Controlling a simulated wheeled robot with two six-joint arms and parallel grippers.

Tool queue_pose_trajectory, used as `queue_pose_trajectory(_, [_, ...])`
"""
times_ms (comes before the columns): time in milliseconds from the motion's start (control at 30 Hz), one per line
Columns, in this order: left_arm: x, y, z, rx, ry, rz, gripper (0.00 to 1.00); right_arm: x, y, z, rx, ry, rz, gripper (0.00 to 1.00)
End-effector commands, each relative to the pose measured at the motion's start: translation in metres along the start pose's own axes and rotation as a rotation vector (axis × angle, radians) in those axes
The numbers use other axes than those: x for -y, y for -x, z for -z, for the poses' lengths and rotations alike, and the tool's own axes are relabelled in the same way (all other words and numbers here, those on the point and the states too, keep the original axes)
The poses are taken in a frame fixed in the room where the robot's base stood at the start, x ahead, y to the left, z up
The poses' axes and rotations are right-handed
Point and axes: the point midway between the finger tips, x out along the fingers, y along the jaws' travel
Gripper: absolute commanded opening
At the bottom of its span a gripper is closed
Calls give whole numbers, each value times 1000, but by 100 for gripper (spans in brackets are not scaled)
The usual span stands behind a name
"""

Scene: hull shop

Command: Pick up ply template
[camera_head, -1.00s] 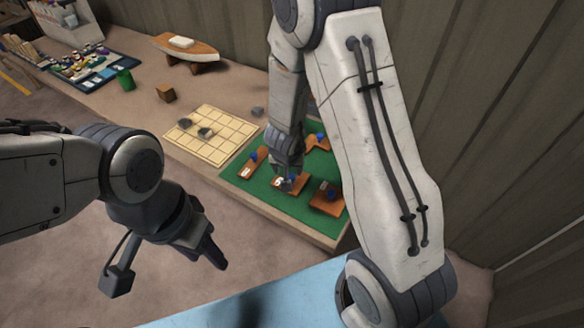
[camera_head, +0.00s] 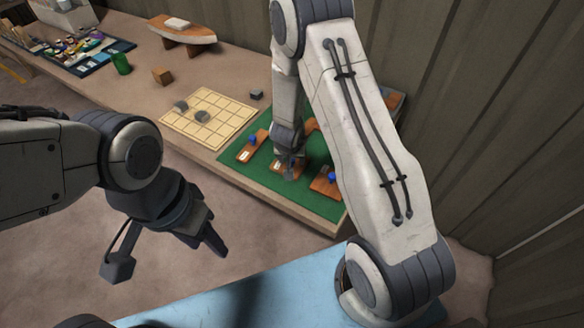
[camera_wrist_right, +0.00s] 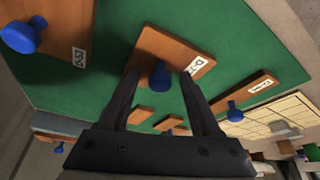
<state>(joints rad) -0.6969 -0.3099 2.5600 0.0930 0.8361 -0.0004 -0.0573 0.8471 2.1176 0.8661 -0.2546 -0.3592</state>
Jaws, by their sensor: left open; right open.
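Several flat orange-brown ply templates with blue knobs and white labels lie on a green mat (camera_head: 237,171). My right gripper (camera_head: 290,172) is over the middle template (camera_head: 279,166). In the right wrist view, my open fingers (camera_wrist_right: 160,80) stand either side of that template's blue knob (camera_wrist_right: 159,76), with the labelled board (camera_wrist_right: 165,48) beneath; I cannot tell whether they touch it. Other templates lie to the left (camera_wrist_right: 62,38) and right (camera_wrist_right: 247,94) in that view. My left gripper (camera_head: 214,240) is open and empty, away from the mat, over the floor.
A cream grid board (camera_head: 208,118) with grey pieces lies left of the mat. A wooden block (camera_head: 162,76), a green cup (camera_head: 121,63), a boat model (camera_head: 182,33) and a tray of small items (camera_head: 85,50) are further back. A plank wall (camera_head: 480,110) stands close on the right.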

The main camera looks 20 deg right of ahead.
Motion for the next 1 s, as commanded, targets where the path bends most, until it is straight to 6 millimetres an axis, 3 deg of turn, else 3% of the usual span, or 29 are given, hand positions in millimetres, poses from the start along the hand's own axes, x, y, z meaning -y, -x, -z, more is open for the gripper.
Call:
queue_pose_trajectory(167, [0, 0, 0, 0, 0, 0, 50, 0, 0, 0, -1, 0, 0, 64])
queue_pose_trajectory(267, [0, 0, 0, 0, 0, 0, 50, 0, 0, 0, 0, 0, 1, 34])
queue_pose_trajectory(333, [0, 0, 0, 0, 0, 0, 50, 0, 0, 0, 0, 0, 1, 7])
queue_pose_trajectory(367, [0, 0, 0, 0, 0, 0, 50, 0, 0, 0, 0, 0, 1, 0])
queue_pose_trajectory(767, [0, 4, 0, 0, 0, 0, 50, 0, 4, 2, -1, 0, 1, 0])
queue_pose_trajectory(1000, [-2, 24, 1, 0, 0, 0, 50, 0, 21, 9, -1, 0, 1, 0])
